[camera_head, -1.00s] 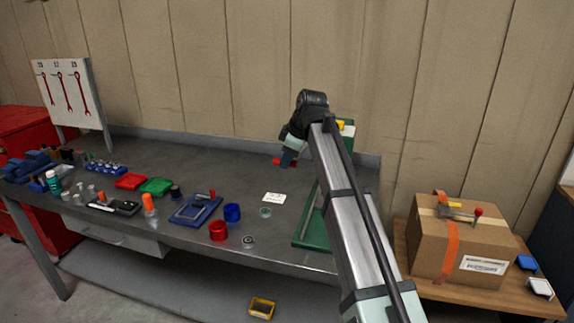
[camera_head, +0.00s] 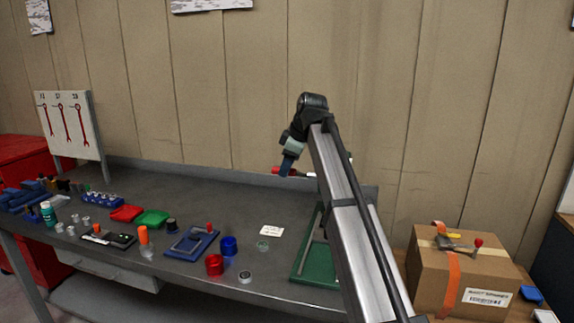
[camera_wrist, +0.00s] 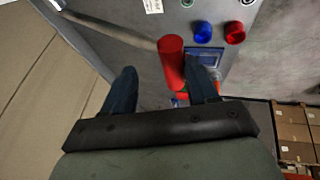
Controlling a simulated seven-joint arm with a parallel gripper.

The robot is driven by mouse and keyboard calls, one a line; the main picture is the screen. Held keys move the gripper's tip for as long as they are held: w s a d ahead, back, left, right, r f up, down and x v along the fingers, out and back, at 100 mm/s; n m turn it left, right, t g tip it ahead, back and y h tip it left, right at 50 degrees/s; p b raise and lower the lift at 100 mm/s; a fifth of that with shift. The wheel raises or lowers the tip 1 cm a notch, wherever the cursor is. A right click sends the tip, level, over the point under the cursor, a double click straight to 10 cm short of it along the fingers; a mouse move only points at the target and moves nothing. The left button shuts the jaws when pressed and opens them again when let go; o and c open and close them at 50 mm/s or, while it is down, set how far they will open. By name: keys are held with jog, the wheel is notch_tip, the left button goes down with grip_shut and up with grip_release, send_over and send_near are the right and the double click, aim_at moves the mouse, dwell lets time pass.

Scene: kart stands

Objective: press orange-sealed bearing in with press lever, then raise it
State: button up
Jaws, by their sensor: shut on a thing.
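My gripper (camera_head: 287,168) is shut on the red grip of the press lever (camera_head: 277,171). In the wrist view the red grip (camera_wrist: 170,62) lies between my two fingers (camera_wrist: 163,85), with its grey rod running to the upper left. In the head view the rod sticks out left from behind my arm, nearly level and well above the bench. The press shows its green base (camera_head: 318,270) at the bench's right end; my arm hides most of its upper part. I cannot make out the orange-sealed bearing or whether it is seated.
A red cup (camera_head: 214,265), a blue cup (camera_head: 229,246), a small ring-shaped part (camera_head: 245,277) and a white card (camera_head: 271,231) lie left of the press. A blue fixture (camera_head: 191,245) and trays are farther left. A cardboard box (camera_head: 465,270) stands at the right.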

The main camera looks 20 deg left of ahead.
dwell(0.4)
jog(key=v, duration=1.3)
jog(key=shift+s+d+r, duration=0.2)
jog(key=shift+d+r, duration=0.05)
